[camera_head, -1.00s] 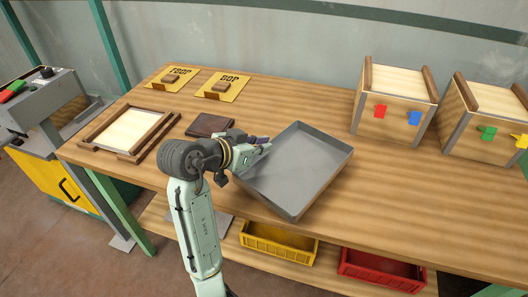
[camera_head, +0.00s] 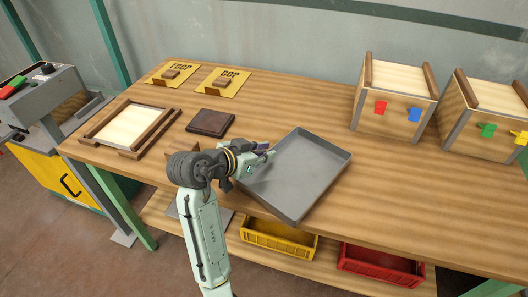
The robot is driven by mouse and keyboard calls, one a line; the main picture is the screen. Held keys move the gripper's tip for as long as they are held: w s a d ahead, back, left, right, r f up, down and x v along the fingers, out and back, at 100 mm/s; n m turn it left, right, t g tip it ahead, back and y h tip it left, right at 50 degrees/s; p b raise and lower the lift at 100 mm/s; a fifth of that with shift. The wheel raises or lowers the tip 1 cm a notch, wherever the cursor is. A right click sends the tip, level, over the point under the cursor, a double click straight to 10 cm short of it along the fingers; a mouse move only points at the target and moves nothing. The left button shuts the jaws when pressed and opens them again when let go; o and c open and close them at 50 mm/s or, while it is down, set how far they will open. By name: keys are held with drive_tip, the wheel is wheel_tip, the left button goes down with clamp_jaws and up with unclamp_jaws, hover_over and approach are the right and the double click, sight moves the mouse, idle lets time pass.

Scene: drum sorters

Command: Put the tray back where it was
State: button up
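The grey rectangular tray (camera_head: 305,170) is on or just above the middle of the wooden workbench, turned at an angle. My gripper (camera_head: 268,152) is at the tray's left side, at its upper left rim. The fingertips are small and partly hidden by the wrist, so I cannot tell whether they are closed on the rim.
A dark square block (camera_head: 210,123) lies left of the tray. A wooden frame with a pale panel (camera_head: 130,127) and two yellow cards (camera_head: 223,82) are further left. Two wooden boxes (camera_head: 395,98) stand at the back right. Yellow (camera_head: 279,239) and red (camera_head: 380,265) bins sit below.

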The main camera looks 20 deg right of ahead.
drive_tip(key=shift+o, duration=1)
drive_tip(key=shift+r, duration=0.3)
drive_tip(key=b+v, duration=0.1)
drive_tip(key=v, duration=1.1)
drive_tip(key=shift+s+f, duration=0.1)
drive_tip(key=shift+f, duration=0.05)
